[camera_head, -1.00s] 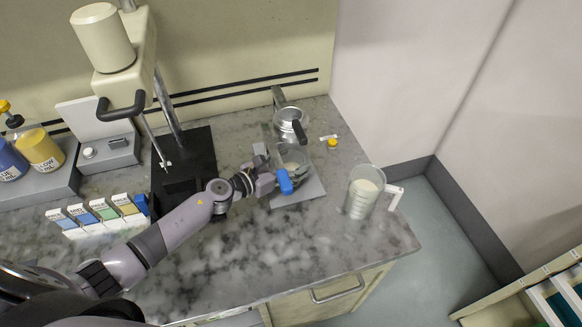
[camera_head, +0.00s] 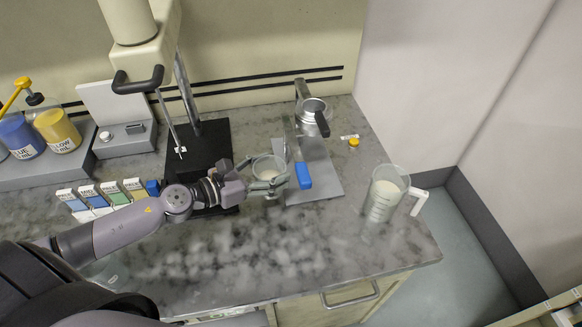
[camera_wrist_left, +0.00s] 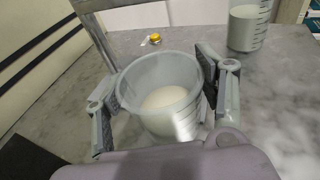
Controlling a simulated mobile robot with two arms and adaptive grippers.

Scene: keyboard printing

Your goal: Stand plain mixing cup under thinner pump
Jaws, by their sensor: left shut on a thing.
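A clear cup (camera_head: 268,168) with whitish liquid is held upright between the fingers of my left gripper (camera_head: 268,186), at the left edge of a grey plate. The wrist view also shows the cup (camera_wrist_left: 162,95), with the left gripper's fingers (camera_wrist_left: 160,95) on both sides of it. Pump heads (camera_head: 22,90) in yellow and black show at the far left, above the labelled blue and yellow ink jars. I cannot tell which pump is the thinner pump. My right gripper is not in view.
A handled measuring jug (camera_head: 384,195) stands right. A black-based stand (camera_head: 205,140), colour cards (camera_head: 110,194) and ink jars (camera_head: 60,130) lie left. The front counter is mostly clear.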

